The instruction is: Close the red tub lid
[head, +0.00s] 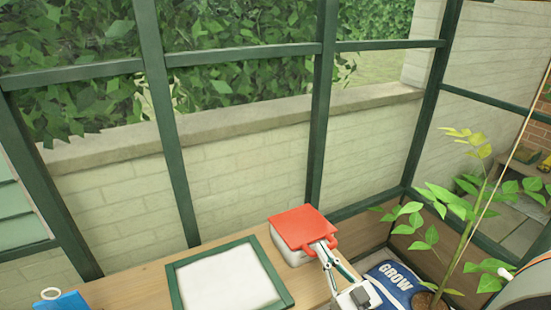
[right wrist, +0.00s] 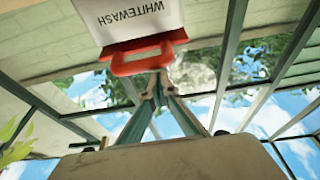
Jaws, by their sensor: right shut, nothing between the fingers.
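The white tub (head: 287,253) stands on the wooden bench, with its red lid (head: 300,226) lying over its top. In the right wrist view the tub (right wrist: 140,18) appears upside down with a "WHITEWASH" label, and the lid's red looped tab (right wrist: 145,56) shows at its edge. I cannot tell whether the lid is fully seated. My right gripper (head: 324,246) is shut and empty at the lid's front right edge, by the tab. Its fingertips also show close to the tab in the right wrist view (right wrist: 154,84); contact is unclear. My left gripper is out of view.
A green-framed white panel (head: 172,276) lies on the bench left of the tub. A blue object with a white ring (head: 62,300) is at the lower left. A "GROW" bag (head: 393,284) and a leafy plant (head: 462,235) stand at the right. Green window frames rise behind the bench.

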